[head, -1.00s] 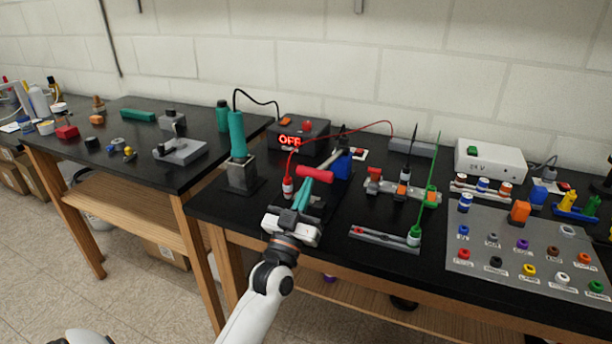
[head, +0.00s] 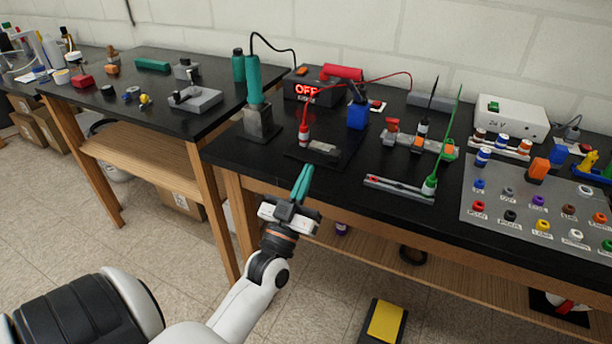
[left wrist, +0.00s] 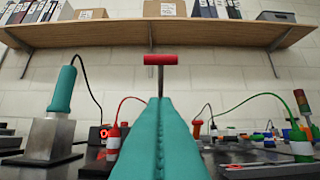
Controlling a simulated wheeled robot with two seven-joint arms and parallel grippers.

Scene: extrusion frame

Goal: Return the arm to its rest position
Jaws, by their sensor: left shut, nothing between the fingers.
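My left gripper (head: 302,182) has teal fingers and is at the front edge of the right bench, clear of everything on it. Its fingers are shut together with nothing between them. The fingers also fill the lower middle of the left wrist view (left wrist: 160,140). My left arm comes up from the bottom of the head view. My right gripper is not in view.
The black right bench (head: 250,165) holds a teal-handled tool in a metal stand (head: 260,122), a box reading OFF (head: 305,92), a red-handled tool (head: 342,72) near a blue holder (head: 358,115), and a grey panel with coloured knobs (head: 500,205). A yellow-topped pedal (head: 385,322) lies on the floor.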

